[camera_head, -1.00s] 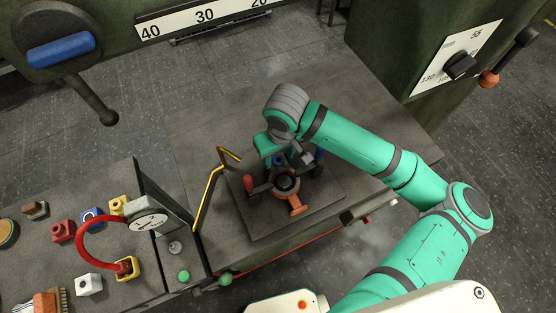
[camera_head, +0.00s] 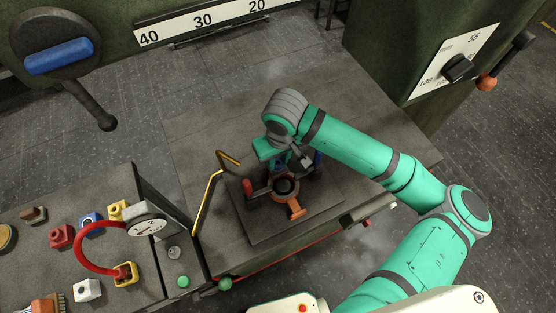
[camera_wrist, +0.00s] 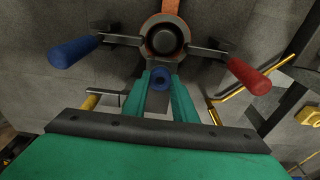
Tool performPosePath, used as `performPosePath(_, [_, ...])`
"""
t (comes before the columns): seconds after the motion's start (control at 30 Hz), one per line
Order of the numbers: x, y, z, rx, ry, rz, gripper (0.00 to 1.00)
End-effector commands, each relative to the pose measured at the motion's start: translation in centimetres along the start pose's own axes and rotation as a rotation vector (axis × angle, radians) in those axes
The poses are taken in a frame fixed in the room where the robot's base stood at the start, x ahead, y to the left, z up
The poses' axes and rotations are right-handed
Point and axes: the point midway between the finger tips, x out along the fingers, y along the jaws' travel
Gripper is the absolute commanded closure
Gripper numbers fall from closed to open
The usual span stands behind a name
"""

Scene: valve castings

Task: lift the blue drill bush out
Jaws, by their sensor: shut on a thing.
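The blue drill bush (camera_wrist: 161,79) is held between the fingertips of my gripper (camera_wrist: 160,86) in the wrist view, its hole facing the camera. My gripper is shut on it. In that view the bush appears just below the dark round bore (camera_wrist: 165,38) of the orange casting, apart from its opening. In the head view my gripper (camera_head: 278,158) is over the far side of the orange casting (camera_head: 294,208), and the bush is mostly hidden by my gripper and wrist.
The fixture has a red handle (camera_head: 248,187) and a blue handle (camera_wrist: 73,51) on either side of the casting. A bent yellow rod (camera_head: 209,196) rises left of it. A side bench (camera_head: 25,268) holds coloured blocks and a dial gauge (camera_head: 147,226). The table behind is clear.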

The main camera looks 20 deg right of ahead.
Motion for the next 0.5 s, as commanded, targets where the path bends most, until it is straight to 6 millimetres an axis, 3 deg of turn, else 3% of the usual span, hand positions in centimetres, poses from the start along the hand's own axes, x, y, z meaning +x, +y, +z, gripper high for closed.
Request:
performPosePath(0.2, [-2.8,-0.1,-0.4,-0.002,0.004,0.000,0.99])
performPosePath(0.5, [-9.2,2.5,3.5,0.002,0.005,0.002,0.99])
